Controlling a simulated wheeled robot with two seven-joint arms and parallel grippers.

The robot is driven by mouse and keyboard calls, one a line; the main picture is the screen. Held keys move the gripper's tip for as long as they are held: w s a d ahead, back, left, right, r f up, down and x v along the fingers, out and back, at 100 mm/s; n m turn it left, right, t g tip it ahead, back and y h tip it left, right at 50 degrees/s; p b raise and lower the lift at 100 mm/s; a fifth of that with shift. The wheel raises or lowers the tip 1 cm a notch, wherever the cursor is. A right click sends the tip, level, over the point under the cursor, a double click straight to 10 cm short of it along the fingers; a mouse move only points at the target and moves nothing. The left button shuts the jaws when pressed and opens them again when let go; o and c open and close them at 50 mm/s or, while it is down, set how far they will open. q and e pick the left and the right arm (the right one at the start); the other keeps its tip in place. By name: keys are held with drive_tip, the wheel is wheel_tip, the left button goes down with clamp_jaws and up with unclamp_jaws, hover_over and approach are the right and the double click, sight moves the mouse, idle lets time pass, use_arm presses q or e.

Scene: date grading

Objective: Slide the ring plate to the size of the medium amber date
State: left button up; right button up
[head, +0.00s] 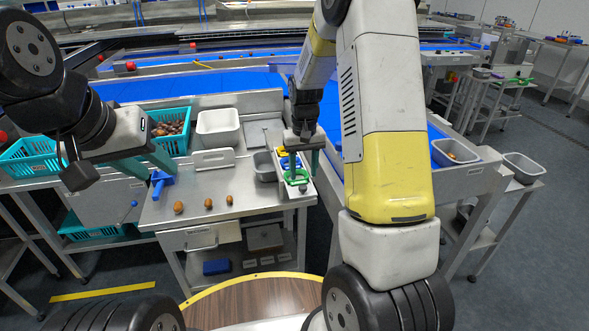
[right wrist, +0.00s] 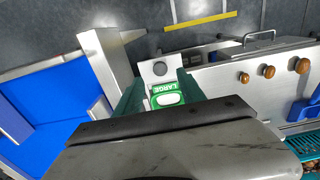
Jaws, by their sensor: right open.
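The ring plate (head: 308,184) is a pale strip at the table's right end, with blue, yellow and green rings in a row. My right gripper (head: 303,172) is above its near end, its fingers apart on either side of the green ring. In the right wrist view, a green label reading LARGE (right wrist: 168,87) with a pale oval shows between the fingers. Three amber dates lie in a row by size; the middle one (head: 208,203) is the medium. It also shows in the right wrist view (right wrist: 268,71). My left gripper (head: 160,172) has its fingers apart, near a blue object.
The blue object (head: 162,184) stands at the table's left edge. A white tub (head: 218,126), a grey bin (head: 264,167) and a teal crate of dates (head: 172,142) stand behind. The steel table front (head: 250,203) is clear around the dates.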

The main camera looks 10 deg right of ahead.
sight(303, 186)
drive_tip(key=shift+f, duration=2.4)
drive_tip(key=shift+c, duration=0.2)
clamp_jaws()
